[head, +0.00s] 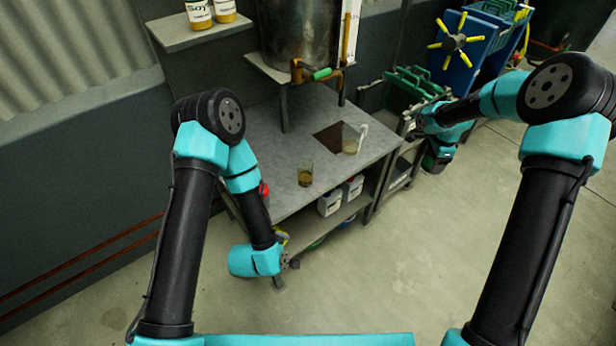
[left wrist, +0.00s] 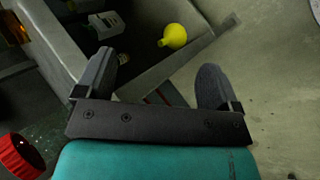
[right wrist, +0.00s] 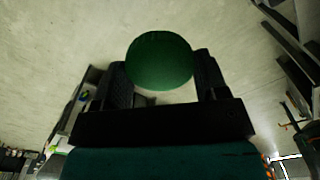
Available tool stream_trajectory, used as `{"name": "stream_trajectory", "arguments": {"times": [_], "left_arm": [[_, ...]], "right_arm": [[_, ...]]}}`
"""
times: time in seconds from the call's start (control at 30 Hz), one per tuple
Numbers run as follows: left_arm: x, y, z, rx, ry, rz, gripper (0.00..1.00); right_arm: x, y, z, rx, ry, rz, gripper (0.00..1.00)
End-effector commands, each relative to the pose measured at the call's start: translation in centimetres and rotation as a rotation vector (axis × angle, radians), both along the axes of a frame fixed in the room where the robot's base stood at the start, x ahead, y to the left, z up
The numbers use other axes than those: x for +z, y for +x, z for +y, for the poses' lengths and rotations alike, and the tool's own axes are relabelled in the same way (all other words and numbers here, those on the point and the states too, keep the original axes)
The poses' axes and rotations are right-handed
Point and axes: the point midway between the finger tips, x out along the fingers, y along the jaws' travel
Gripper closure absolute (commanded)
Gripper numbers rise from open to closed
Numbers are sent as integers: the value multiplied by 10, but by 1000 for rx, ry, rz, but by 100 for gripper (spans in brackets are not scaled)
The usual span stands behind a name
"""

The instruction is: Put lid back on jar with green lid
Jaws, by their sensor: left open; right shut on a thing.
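A round dark-green lid (right wrist: 160,60) sits between the fingers of my right gripper (right wrist: 160,78), which is shut on it. The lid's flat face is toward the right wrist camera; a pale patch shows below it, and I cannot tell what it is. In the head view my right gripper (head: 440,158) hangs right of the workbench, dark and small. A small open glass jar (head: 305,176) with brown contents stands upright near the front of the workbench (head: 270,170). My left gripper (left wrist: 155,78) is open and empty, low by the bench's front left corner.
A clear pitcher (head: 352,140) stands behind the jar. A metal tank with a green-handled tap (head: 322,73) is at the back. White containers (head: 330,202) sit on the lower shelf. A yellow funnel (left wrist: 173,36) and a red cap (left wrist: 22,155) show in the left wrist view.

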Motion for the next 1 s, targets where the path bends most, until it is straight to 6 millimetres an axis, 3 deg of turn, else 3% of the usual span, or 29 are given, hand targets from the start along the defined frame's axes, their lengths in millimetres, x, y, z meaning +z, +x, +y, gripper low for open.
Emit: {"name": "stream_trajectory", "arguments": {"times": [0.2,0.5,1.0], "left_arm": [[5,11,-32,190,-191,-39,13],[22,34,-61,446,-517,-74,13],[64,89,-71,763,-1095,-84,13]], "right_arm": [[19,19,62,250,0,-1,55],[37,37,152,550,1,-1,55],[48,44,299,891,1,-1,55]]}}
